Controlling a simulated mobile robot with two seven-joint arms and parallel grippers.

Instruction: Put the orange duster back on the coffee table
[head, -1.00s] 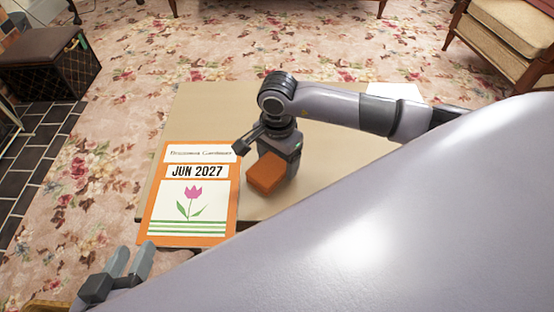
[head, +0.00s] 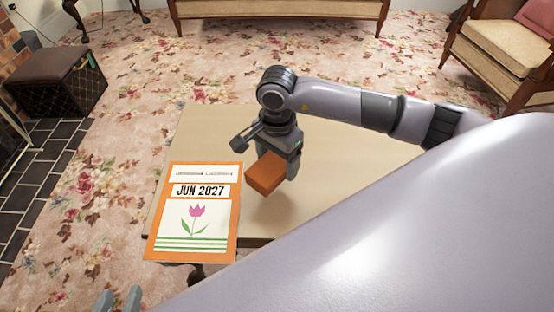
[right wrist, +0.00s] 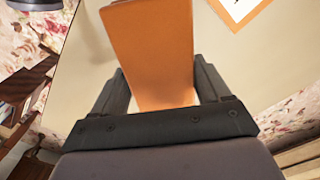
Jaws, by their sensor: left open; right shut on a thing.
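The orange duster (head: 263,174) is a block-shaped thing held by my right gripper (head: 281,170) over the coffee table (head: 330,150). The gripper is shut on it. In the right wrist view the duster (right wrist: 150,45) sits between the two dark fingers (right wrist: 158,85), with the bare tabletop (right wrist: 245,65) beyond. A faint shadow lies on the table below it; the exact gap is hard to judge. My left gripper (head: 119,299) is open and empty at the lower left edge of the head view, mostly cut off.
An orange-bordered calendar (head: 197,215) marked JUN 2027 lies at the table's left front corner. The tabletop behind the gripper is clear. A dark stool (head: 60,75) stands at the left, a sofa (head: 280,9) at the back and an armchair (head: 505,45) at the right.

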